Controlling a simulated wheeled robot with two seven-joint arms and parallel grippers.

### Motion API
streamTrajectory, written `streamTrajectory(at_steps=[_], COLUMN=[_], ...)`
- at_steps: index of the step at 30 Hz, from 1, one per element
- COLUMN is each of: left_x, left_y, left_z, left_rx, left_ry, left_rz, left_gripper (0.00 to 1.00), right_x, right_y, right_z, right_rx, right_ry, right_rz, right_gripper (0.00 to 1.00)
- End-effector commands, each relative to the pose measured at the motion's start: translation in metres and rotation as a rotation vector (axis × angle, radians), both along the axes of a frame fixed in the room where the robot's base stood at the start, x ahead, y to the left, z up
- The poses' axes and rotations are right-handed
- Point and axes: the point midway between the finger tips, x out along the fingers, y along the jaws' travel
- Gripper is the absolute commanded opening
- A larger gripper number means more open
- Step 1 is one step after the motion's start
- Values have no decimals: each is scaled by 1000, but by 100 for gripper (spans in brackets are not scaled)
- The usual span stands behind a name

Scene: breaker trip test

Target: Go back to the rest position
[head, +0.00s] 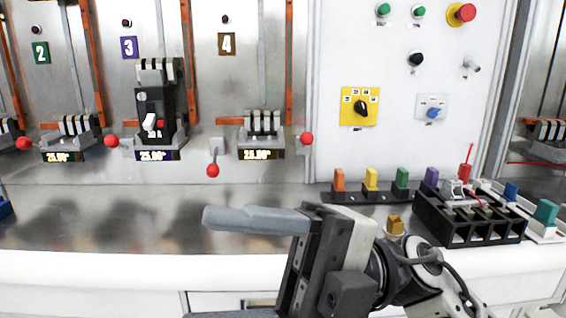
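My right gripper (208,267) reaches in from the lower right, in front of the bench's front edge. Its two grey fingers point left and are wide apart, with nothing between them. The lower finger is mostly cut off by the bottom of the picture. My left gripper is not in view. A black breaker (152,112) with a white toggle sits upright in the bay marked 3, above a lit display. The bay marked 4 has an empty-looking socket (262,127) with a lit display. Bay 2 has a similar socket (74,127).
Red-knobbed levers (213,170) stick out beside the sockets; this one hangs down. The steel bench top (120,215) is clear at left and middle. At right are coloured plugs in a rack (371,194), a brass block (395,225) and a black terminal block (470,220), close to my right arm.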

Motion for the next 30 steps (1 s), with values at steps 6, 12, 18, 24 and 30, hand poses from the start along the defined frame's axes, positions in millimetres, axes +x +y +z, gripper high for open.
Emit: streamTrajectory(at_steps=[6,12,18,24,30], left_x=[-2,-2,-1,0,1], left_y=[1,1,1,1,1], left_z=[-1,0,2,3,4], left_rx=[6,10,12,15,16], left_ry=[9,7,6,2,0], left_rz=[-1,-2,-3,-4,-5], left_gripper=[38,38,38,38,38], right_x=[97,141,104,43,19], right_y=[-49,-107,-148,-168,-172], right_z=[-40,-173,-311,-391,-413], right_rx=[370,390,217,26,-47], right_ry=[632,1166,1594,1861,1945], right_rz=[-431,-871,-1184,-1335,-1370], right_gripper=[63,63,63,63,63])
